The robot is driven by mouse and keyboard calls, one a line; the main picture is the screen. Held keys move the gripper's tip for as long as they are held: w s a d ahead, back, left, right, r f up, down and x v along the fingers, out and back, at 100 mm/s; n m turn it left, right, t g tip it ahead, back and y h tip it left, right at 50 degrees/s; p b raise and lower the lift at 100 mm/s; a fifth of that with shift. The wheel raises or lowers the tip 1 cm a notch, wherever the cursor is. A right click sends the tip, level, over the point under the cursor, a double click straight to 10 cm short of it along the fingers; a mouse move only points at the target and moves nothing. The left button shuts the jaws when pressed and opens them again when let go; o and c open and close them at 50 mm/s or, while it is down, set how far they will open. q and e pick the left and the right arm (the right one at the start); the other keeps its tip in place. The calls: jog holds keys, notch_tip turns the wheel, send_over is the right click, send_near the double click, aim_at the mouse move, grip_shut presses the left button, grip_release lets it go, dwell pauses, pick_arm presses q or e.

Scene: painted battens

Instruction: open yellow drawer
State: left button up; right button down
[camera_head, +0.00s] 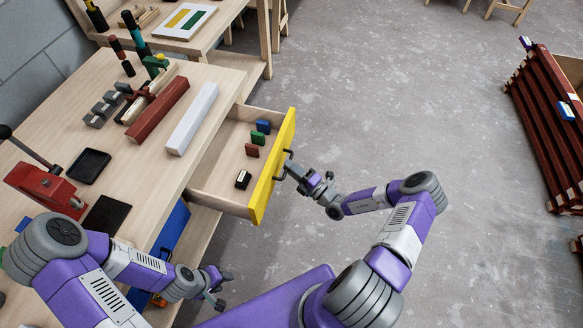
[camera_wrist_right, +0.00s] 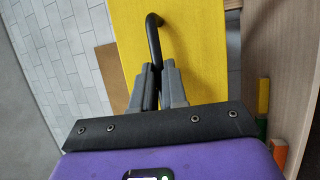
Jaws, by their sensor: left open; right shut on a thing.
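The yellow drawer (camera_head: 272,170) stands pulled out from the wooden workbench, with its inside showing. Several small blocks lie in it, among them a blue one (camera_head: 263,126), a green one (camera_head: 258,138), a red one (camera_head: 252,150) and a black one (camera_head: 243,179). My right gripper (camera_head: 285,172) is at the drawer's front, shut on the black handle (camera_wrist_right: 154,38). In the right wrist view the gripper's fingers (camera_wrist_right: 153,85) close around the lower part of the handle against the yellow front (camera_wrist_right: 195,40). My left gripper (camera_head: 222,284) is open and empty, low beside the bench's front.
The workbench top (camera_head: 150,180) holds a white batten (camera_head: 193,118), a red batten (camera_head: 158,110), grey blocks, a black tray (camera_head: 88,166) and a red press (camera_head: 45,188). A blue drawer front (camera_head: 170,240) is below. A dark red rack (camera_head: 545,125) stands far right. The floor between is clear.

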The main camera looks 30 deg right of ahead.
jog(key=c, duration=1.2)
grip_release()
jog(key=shift+o, duration=0.2)
jog(key=shift+s+d, duration=0.1)
jog(key=v, duration=0.7)
jog(key=shift+s+p, duration=0.15)
jog(key=shift+p, duration=0.25)
